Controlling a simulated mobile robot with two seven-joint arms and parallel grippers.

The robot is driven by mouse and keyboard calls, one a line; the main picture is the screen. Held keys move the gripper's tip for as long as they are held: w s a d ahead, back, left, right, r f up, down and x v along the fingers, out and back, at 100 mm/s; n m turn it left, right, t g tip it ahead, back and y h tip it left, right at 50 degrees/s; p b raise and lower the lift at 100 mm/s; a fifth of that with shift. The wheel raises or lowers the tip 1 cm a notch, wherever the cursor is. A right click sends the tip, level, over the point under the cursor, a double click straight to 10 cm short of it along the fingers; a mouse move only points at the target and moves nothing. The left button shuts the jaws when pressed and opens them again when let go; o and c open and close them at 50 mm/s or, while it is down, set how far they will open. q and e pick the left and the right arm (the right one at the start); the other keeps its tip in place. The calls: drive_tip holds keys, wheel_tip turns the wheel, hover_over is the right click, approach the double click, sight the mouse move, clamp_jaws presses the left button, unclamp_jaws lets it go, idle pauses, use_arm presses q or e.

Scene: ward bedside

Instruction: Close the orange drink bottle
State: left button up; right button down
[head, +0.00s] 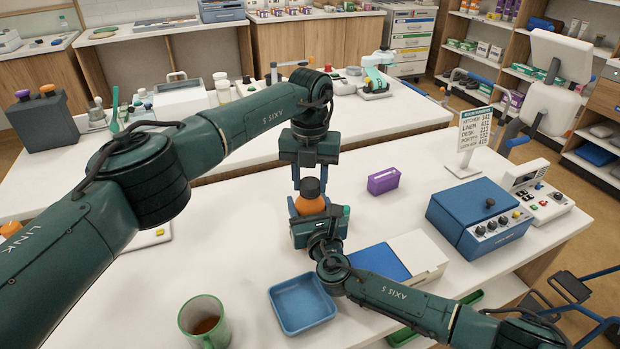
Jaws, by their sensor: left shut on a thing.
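The orange drink bottle (309,206) stands upright near the middle of the white counter. A dark cap (312,188) is on or just over its top; I cannot tell whether it is seated. My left gripper (310,183) points straight down from above and is shut on the cap, with a finger on each side. My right gripper (318,214) reaches in from the front right at the bottle's body. Its hand hides the lower part of the bottle, so I cannot tell whether its jaws grip it.
A purple box (383,181) stands right of the bottle. A blue tray (302,304) and a green mug (204,322) are in front. A blue device (478,216) and a sign (472,135) stand at the right.

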use_arm(q)
drive_tip(key=m, duration=0.9)
drive_tip(key=shift+m, duration=0.4)
drive_tip(key=o, duration=1.1)
drive_tip(key=shift+o, duration=0.2)
drive_tip(key=shift+r, duration=0.1)
wheel_tip(320, 180, up, 12)
use_arm(e)
drive_tip(key=shift+c, duration=1.9)
unclamp_jaws()
